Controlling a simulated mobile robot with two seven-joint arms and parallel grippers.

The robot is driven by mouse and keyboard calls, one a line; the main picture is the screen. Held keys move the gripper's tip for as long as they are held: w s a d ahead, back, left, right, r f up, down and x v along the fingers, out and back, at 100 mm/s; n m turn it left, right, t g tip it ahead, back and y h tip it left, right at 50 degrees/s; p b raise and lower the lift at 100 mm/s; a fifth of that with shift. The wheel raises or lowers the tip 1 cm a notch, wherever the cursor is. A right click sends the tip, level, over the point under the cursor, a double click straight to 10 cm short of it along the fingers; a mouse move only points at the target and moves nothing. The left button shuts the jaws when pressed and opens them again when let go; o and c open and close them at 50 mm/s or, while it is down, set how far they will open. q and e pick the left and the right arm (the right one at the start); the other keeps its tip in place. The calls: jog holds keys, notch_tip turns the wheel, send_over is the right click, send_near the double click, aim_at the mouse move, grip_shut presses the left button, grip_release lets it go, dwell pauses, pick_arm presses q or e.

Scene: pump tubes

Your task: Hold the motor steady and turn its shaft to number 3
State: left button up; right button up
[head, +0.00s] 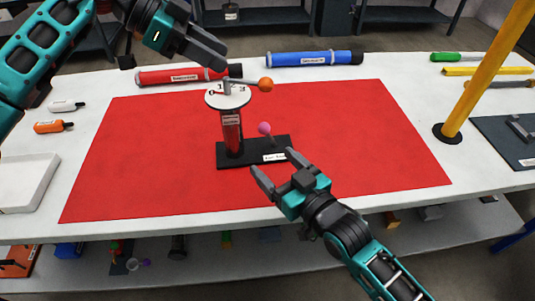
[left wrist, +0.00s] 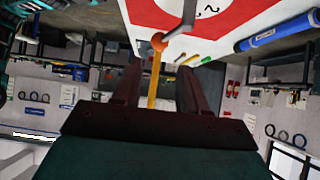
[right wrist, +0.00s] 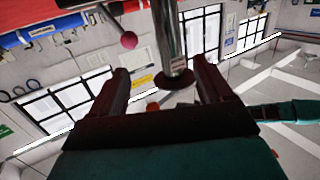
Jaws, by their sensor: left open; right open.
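A grey shaft arm with an orange ball (head: 265,85) points right over the dial. My left gripper (head: 222,62) is open just above and behind the dial. In the left wrist view the orange ball (left wrist: 158,40) appears beyond the fingertips. My right gripper (head: 271,162) is open at the base's front edge, apart from the motor. In the right wrist view the motor body (right wrist: 167,35) rises between the open fingers, looking further off.
A lever with a pink ball (head: 264,128) stands on the base, right of the motor. The red mat (head: 360,140) is otherwise clear. Red (head: 180,76) and blue (head: 310,58) tubes lie along the back. A yellow post (head: 485,75) stands at right, a white tray (head: 25,183) at left.

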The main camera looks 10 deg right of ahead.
aim_at(237, 128)
jog(key=shift+n+y, duration=0.4)
jog(key=shift+y, duration=0.4)
jog(key=x, duration=0.5)
jog(key=r+x, duration=0.1)
jog(key=x, duration=0.9)
jog(key=shift+a+r, duration=0.25)
jog(key=shift+a, duration=0.1)
jog(key=shift+c, duration=0.4)
